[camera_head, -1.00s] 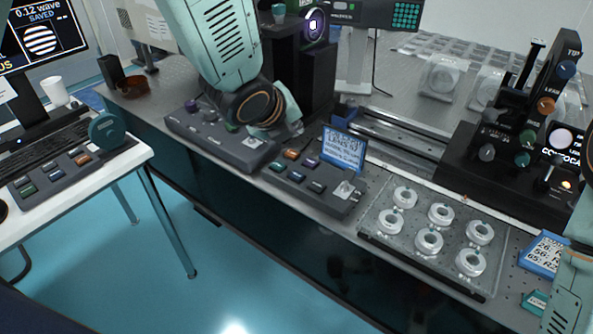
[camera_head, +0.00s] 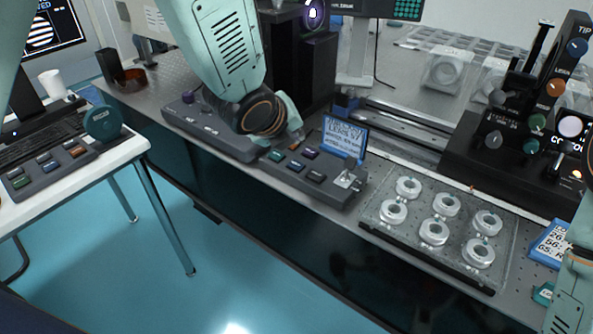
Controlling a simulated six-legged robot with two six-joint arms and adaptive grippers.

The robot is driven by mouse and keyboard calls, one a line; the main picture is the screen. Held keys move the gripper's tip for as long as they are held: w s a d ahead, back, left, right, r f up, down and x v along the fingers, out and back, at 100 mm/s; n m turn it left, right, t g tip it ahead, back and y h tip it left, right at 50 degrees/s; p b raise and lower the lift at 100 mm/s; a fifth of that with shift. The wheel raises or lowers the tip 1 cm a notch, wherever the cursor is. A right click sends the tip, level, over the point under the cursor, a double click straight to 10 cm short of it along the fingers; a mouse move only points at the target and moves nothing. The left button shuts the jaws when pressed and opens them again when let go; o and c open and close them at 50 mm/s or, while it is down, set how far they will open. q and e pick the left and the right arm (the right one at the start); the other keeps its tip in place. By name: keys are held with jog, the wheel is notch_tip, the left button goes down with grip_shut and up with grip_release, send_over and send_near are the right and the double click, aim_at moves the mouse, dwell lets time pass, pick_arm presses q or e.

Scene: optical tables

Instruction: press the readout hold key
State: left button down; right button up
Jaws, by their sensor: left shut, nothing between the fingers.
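A dark key box (camera_head: 312,178) with coloured keys and a small metal switch stands at the front edge of the optical table. A second, longer key box (camera_head: 203,126) stands to its left, partly covered by my left arm. The key labels are too small to read, so I cannot tell which one is the readout hold key. My left gripper (camera_head: 292,128) is shut and empty, at the back left end of the first box, near an orange key (camera_head: 296,146). Its fingertips are mostly hidden by its wrist, and I cannot tell whether it touches anything. My right gripper is out of view.
A blue sign (camera_head: 345,138) stands behind the first box. A clear plate (camera_head: 400,238) with several white rings lies to the right. A black knobbed instrument (camera_head: 505,160) stands at the back right. A desk with another key panel (camera_head: 50,172) is at the left.

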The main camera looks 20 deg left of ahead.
aim_at(294, 165)
pick_arm(q)
notch_tip(294, 165, down, 2)
jog(key=shift+s+a+f+b, duration=0.1)
jog(key=shift+a+f+b, duration=0.1)
jog(key=shift+b, duration=0.6)
jog(key=shift+d+f+b, duration=0.1)
jog(key=shift+f+b, duration=0.25)
jog(key=shift+b, duration=0.05)
jog(key=shift+d+f+b, duration=0.1)
jog(key=shift+f+b, duration=0.3)
jog(key=shift+f, duration=0.05)
jog(key=shift+r, duration=0.15)
jog(key=shift+f+b, duration=0.45)
jog(key=shift+f, duration=0.05)
